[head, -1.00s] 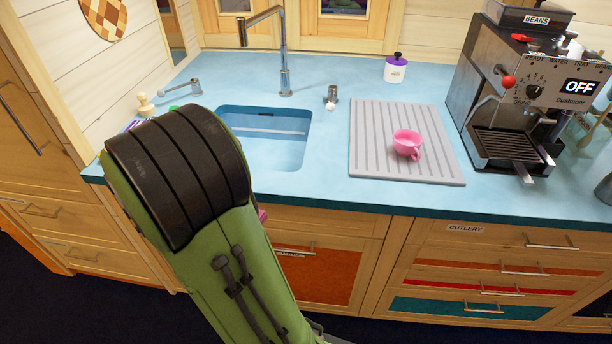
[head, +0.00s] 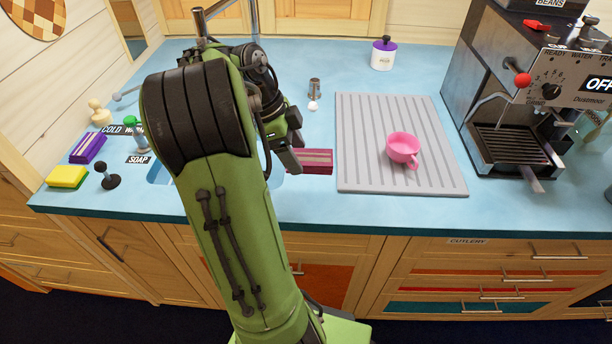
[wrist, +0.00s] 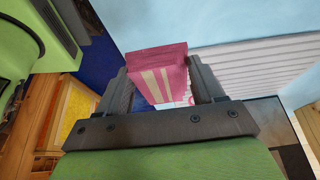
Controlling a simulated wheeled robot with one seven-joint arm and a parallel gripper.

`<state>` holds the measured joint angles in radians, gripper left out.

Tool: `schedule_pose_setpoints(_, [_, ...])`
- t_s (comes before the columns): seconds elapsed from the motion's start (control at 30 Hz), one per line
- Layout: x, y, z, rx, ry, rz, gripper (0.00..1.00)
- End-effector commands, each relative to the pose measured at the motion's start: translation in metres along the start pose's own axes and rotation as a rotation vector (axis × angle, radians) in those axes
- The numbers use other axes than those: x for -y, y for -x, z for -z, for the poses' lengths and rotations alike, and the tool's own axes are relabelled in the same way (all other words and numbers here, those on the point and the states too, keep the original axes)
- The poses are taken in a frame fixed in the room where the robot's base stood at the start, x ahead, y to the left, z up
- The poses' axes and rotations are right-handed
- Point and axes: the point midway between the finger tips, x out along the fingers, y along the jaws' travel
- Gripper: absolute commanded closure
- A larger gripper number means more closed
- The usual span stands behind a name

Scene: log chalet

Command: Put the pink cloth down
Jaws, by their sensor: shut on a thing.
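The pink cloth (head: 316,161) is a folded, dark pink block with pale stripes. My gripper (wrist: 160,82) is shut on it, with one finger on each side in the wrist view, where the cloth (wrist: 158,72) sticks out past the fingers. In the head view my arm reaches over the sink (head: 160,172), and the cloth shows at the right of my gripper, between the sink and the draining board (head: 360,172). I cannot tell whether the cloth touches the counter. My arm hides most of the sink.
A pink cup (head: 402,147) stands on the draining board. A coffee machine (head: 515,95) is at the right. A yellow sponge (head: 67,177), a purple sponge (head: 87,148) and a soap pump (head: 107,177) are at the left. Blue counter (head: 350,212) is clear along the front edge.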

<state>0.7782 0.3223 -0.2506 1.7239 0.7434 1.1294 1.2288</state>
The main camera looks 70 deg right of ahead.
Motion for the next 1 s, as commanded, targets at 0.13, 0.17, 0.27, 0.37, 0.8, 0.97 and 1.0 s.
schedule_pose_setpoints(0.13, [-0.001,-0.035,-0.013,-0.001,0.002,-0.004,0.65])
schedule_pose_setpoints(0.17, [-0.001,-0.039,-0.015,-0.001,0.002,-0.005,0.65])
schedule_pose_setpoints(0.27, [-0.001,-0.05,-0.021,-0.001,0.002,-0.002,0.65])
schedule_pose_setpoints(0.37, [-0.001,-0.066,-0.027,-0.002,0.002,-0.004,0.65])
schedule_pose_setpoints(0.8, [0.0,-0.093,-0.039,0.0,0.003,0.0,0.65])
schedule_pose_setpoints(0.97, [0.0,-0.093,-0.039,0.0,0.004,0.0,0.16])
schedule_pose_setpoints(1.0, [0.0,-0.093,-0.039,0.0,0.004,0.0,0.1])
